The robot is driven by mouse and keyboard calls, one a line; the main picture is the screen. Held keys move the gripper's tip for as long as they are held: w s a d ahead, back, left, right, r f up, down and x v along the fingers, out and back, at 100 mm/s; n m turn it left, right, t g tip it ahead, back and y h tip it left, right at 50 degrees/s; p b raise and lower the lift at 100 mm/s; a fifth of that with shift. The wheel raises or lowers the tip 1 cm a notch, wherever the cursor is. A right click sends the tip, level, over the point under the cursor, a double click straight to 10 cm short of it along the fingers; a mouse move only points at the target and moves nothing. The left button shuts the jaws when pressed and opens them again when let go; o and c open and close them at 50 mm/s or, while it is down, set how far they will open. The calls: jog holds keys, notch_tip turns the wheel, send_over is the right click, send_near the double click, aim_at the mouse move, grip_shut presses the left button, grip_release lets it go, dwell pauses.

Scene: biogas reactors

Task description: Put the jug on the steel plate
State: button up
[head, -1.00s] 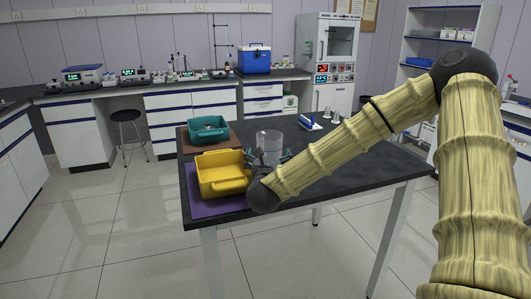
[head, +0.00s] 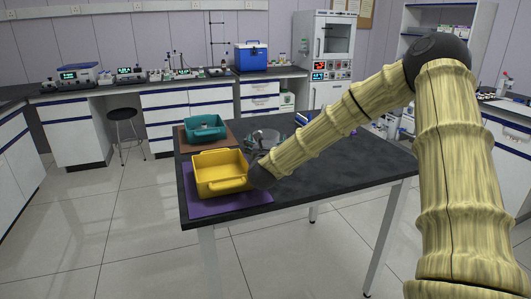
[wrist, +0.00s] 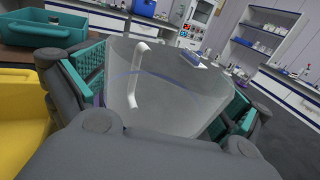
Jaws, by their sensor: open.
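The jug (wrist: 170,85) is clear, with a white handle and a thin blue line across its wall. In the wrist view it fills the space between the fingers. My gripper (wrist: 165,95) is open, with a teal-padded finger on each side of the jug. In the head view my gripper (head: 270,148) is low over the dark table, behind the yellow bin's right end, and the jug (head: 265,135) shows only partly there. The jug's base is hidden, so I cannot tell what it rests on. I cannot make out the steel plate.
A yellow bin (head: 221,176) sits on a purple mat (head: 230,207) at the near left of the dark table (head: 350,165). A teal bin (head: 205,128) on a brown mat is behind it. Small items stand at the table's far right. The table's right front is clear.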

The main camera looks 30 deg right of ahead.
jog(key=c, duration=1.2)
jog(key=shift+r, duration=0.1)
